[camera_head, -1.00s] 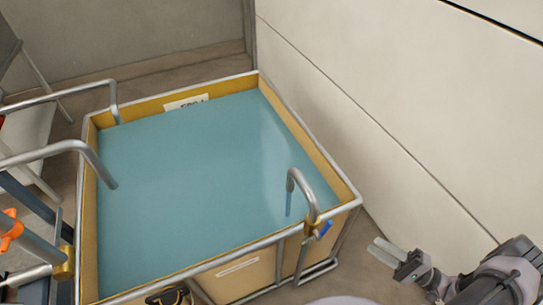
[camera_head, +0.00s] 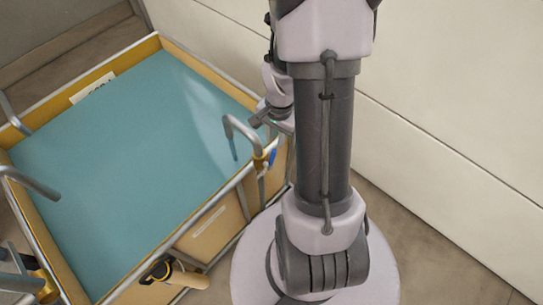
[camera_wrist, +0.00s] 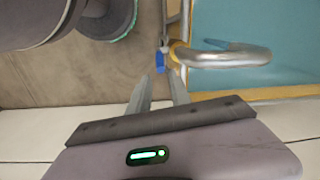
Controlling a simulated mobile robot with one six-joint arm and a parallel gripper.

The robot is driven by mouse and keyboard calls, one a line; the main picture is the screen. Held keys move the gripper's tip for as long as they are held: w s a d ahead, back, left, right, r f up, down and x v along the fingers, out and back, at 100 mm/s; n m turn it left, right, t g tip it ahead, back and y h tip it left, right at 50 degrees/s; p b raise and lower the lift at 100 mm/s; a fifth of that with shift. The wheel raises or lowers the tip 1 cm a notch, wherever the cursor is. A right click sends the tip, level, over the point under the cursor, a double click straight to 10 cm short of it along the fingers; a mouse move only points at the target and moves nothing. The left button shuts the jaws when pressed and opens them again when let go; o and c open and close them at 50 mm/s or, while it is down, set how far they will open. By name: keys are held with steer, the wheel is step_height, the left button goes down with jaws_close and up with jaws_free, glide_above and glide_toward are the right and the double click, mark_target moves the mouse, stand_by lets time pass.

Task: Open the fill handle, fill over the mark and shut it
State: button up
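The blue fill handle (camera_head: 272,157) sits on the brass valve at the foot of a curved grey spout (camera_head: 240,124), at the tank's right front edge. In the wrist view the blue handle (camera_wrist: 160,62) hangs just beyond my fingertips, beside the spout (camera_wrist: 225,57). My gripper (camera_wrist: 159,83) is open and empty, with its two fingers apart and pointing at the handle. I cannot see contact. In the head view my arm partly hides my gripper near the tank's right side. The tank (camera_head: 215,208) holds teal water (camera_head: 120,150). I cannot make out the fill mark.
A white label (camera_head: 93,88) is on the tank's far inner wall. Another bent pipe (camera_head: 30,183) reaches over the tank's left side. A black and yellow fitting with a tan cylinder (camera_head: 190,280) is at the tank's front. A pale wall stands behind on the right.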

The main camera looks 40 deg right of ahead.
mark_target(274, 150)
steer(key=f+b, duration=0.1)
steer(key=f, duration=0.2)
steer(key=f+b, duration=0.1)
steer(key=f, duration=0.2)
steer(key=f+b, duration=0.1)
steer(key=f, duration=0.2)
steer(key=shift+w+a+f, duration=0.1)
steer(key=shift+w+f, duration=0.05)
steer(key=shift+w, duration=0.1)
jaws_close()
stand_by(0.9)
